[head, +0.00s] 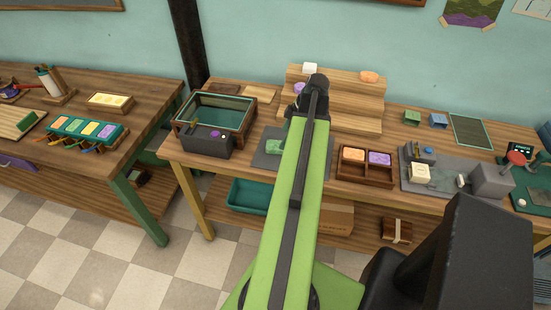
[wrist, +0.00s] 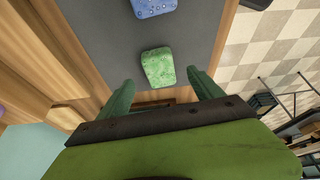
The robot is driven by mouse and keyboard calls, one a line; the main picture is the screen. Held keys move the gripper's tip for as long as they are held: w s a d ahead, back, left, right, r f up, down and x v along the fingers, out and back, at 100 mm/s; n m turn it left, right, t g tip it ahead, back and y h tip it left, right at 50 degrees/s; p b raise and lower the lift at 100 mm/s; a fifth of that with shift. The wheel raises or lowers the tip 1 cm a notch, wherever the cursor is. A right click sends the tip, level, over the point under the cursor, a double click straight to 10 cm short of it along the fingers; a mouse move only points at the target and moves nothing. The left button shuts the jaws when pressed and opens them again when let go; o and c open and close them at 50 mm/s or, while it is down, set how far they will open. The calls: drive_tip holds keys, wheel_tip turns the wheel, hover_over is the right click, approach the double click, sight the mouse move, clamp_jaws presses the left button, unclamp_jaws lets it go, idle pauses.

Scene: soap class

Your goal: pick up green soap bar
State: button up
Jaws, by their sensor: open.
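The green soap bar (wrist: 158,67) is speckled and lies on a dark grey mat (wrist: 105,45) on the table. In the wrist view it is just beyond and between the fingers of my gripper (wrist: 162,95), which are open and apart from it. In the head view the green soap bar (head: 275,147) shows at the left edge of my green arm, on the grey mat (head: 262,160). My arm hides the gripper and part of the mat in the head view.
A blue speckled bar (wrist: 153,6) lies on the mat beyond the green one. A wooden tray (head: 366,181) with orange and purple bars stands to the right. A dark-framed basin (head: 215,124) stands left. A stepped wooden shelf (head: 345,100) rises behind.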

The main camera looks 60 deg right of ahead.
sight(278, 145)
drive_tip(key=shift+w+f, duration=0.15)
drive_tip(key=shift+f, duration=0.1)
drive_tip(key=b+x, duration=0.4)
drive_tip(key=x, duration=0.1)
drive_tip(key=shift+w+a+f+b, duration=0.1)
drive_tip(key=shift+w+a+b, duration=0.05)
drive_tip(key=shift+b, duration=0.15)
drive_tip(key=c, duration=1.5)
